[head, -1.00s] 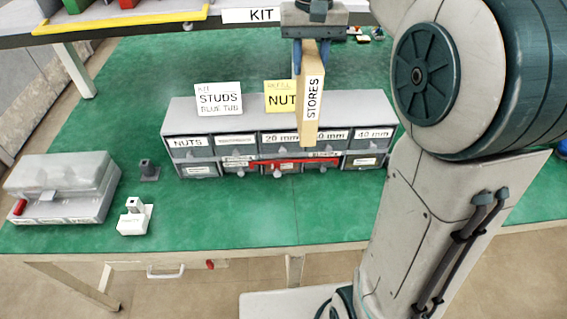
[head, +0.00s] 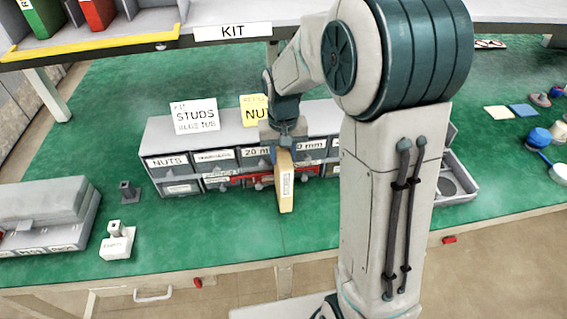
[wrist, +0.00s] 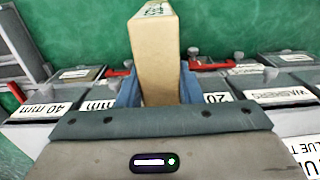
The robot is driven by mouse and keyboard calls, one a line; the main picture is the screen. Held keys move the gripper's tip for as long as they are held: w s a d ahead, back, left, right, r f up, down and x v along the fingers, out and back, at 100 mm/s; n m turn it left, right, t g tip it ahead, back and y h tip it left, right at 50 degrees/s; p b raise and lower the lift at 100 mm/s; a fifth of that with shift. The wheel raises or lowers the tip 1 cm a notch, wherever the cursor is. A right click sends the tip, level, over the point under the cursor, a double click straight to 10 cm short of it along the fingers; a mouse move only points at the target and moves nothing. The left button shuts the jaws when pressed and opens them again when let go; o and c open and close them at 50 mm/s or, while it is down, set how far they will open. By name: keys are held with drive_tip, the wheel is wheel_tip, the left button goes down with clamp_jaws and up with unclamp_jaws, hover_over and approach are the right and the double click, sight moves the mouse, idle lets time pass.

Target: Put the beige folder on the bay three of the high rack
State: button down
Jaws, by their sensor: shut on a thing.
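The beige folder (head: 286,190) hangs below my gripper (head: 281,146) in the head view, with a white label on its side. My gripper is shut on the folder's upper end and holds it in front of the grey drawer cabinet. In the wrist view the folder (wrist: 155,50) sits between the blue fingers (wrist: 158,88) and points away from the palm. The high rack (head: 300,12) crosses the top of the head view with a KIT label on its edge. I see no bay three label.
The drawer cabinet (head: 160,148) stands on the green bench (head: 190,240), with STUDS (head: 195,115) and NUTS cards on it. Green and red folders (head: 97,12) stand on the rack by a yellow-edged section. Small pump parts lie at right.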

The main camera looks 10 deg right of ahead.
drive_tip(key=shift+f, duration=2)
drive_tip(key=shift+f, duration=0.2)
drive_tip(key=c, duration=1)
unclamp_jaws()
drive_tip(key=shift+r, duration=0.15)
